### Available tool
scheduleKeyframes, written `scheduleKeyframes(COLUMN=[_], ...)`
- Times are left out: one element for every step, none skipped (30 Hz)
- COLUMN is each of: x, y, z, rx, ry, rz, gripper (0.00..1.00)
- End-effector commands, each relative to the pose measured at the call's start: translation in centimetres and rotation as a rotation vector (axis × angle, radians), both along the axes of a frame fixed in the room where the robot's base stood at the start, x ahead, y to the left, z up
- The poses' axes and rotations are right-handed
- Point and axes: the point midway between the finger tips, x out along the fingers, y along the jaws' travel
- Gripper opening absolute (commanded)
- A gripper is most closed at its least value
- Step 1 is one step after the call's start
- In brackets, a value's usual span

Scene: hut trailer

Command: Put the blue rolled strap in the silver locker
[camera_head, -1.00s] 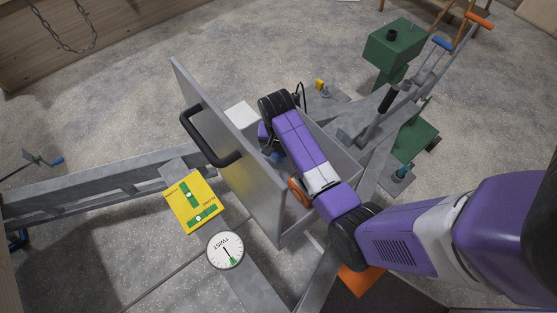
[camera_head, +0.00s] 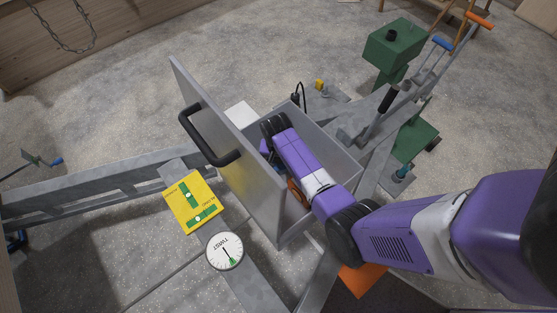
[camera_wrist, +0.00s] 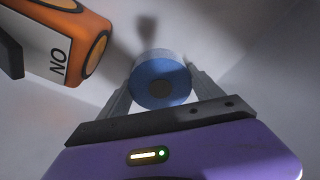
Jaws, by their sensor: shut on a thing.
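The blue rolled strap (camera_wrist: 160,83) is between my gripper's fingers (camera_wrist: 160,88) in the wrist view, with its round face towards the camera. My gripper is shut on it. Pale grey walls surround it there. In the head view my arm reaches down into the silver locker (camera_head: 335,152), an open grey metal box with its lid (camera_head: 225,150) raised on the left and a black handle on the lid. My gripper's fingers are hidden there behind the wrist and the lid. I cannot tell if the strap touches the locker floor.
An orange item with "NO" lettering (camera_wrist: 65,38) lies close to the left of my gripper, inside the locker. A yellow level card (camera_head: 192,202) and a round white dial (camera_head: 225,251) are left of the lid. Green machinery (camera_head: 393,45) stands behind on the right.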

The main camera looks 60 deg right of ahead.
Motion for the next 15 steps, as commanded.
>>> scheduleKeyframes(x=[0.03,0.04,0.01,0.01,0.01,0.01,0.01,0.01,0.01,0.01,0.0,0.01,0.01,0.01,0.01], y=[-0.01,-0.01,0.0,0.0,0.0,0.0,0.0,0.0,0.0,0.0,0.0,0.01,0.01,0.0,0.0], z=[-0.22,-0.31,-0.29,-0.25,-0.24,-0.24,-0.24,-0.24,-0.24,-0.23,-0.24,-0.23,-0.23,-0.23,-0.17], rx=[0.0,-0.001,0.0,0.0,0.0,0.0,0.0,0.0,0.0,0.0,0.0,0.0,0.0,0.0,0.0], ry=[0.0,0.0,0.0,0.0,0.0,0.0,0.0,0.0,0.0,0.0,0.0,0.0,0.0,0.0,0.0], rz=[0.0,0.0,0.0,0.0,0.0,0.0,0.0,0.0,0.0,0.0,0.0,0.0,0.0,0.0,0.0], gripper=[0.18,0.18,0.79,0.85,0.91,0.97,0.97,0.97,0.97,0.97,0.97,0.97,0.97,0.97,0.97])
